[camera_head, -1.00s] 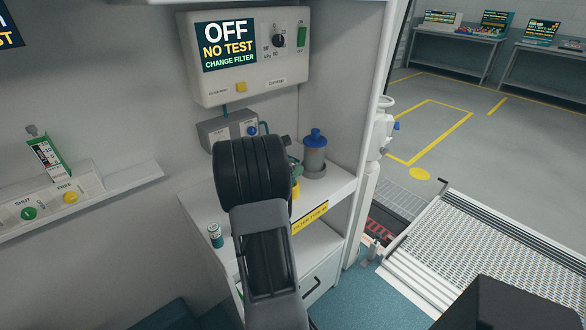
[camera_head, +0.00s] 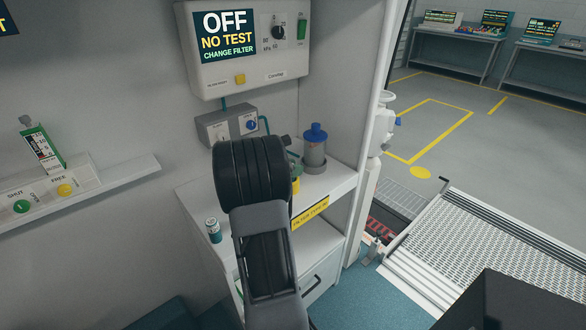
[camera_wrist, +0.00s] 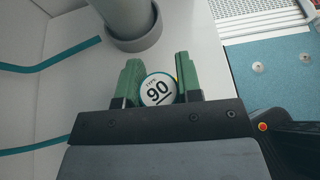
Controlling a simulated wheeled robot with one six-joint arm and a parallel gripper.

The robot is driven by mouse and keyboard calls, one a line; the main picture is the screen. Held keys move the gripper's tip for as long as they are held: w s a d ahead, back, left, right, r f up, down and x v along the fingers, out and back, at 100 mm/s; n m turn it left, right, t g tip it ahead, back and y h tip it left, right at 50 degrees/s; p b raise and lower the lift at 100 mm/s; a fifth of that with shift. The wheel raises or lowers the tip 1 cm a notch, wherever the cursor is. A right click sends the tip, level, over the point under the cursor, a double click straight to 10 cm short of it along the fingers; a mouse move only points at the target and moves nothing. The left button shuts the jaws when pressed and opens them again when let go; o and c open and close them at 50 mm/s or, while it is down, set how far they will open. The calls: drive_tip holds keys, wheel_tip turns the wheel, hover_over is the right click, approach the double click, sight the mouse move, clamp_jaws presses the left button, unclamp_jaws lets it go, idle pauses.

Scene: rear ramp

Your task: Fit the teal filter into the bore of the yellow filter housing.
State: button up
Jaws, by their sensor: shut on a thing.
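The teal filter (camera_wrist: 157,90) sits between the green fingers of my gripper (camera_wrist: 157,78), its round white end marked "TYPE 90" facing the wrist camera. The gripper is shut on it. The yellow filter housing (camera_head: 296,184) shows only as a small yellow patch beside my arm in the head view; my arm hides the rest, including the bore. In the wrist view a thin yellow sliver shows at the filter's right edge. I cannot tell whether the filter is inside the bore or above it.
A grey canister with a blue lid (camera_head: 315,150) stands right of the housing; a grey cylinder (camera_wrist: 133,25) is near the fingers in the wrist view. A small teal-and-white can (camera_head: 213,230) stands on the counter's left. A wall panel (camera_head: 245,50) reads "OFF NO TEST CHANGE FILTER".

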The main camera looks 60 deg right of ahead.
drive_tip(key=shift+f+b, duration=0.85)
drive_tip(key=shift+b, duration=0.1)
drive_tip(key=o, duration=1)
drive_tip(key=v, duration=1.4)
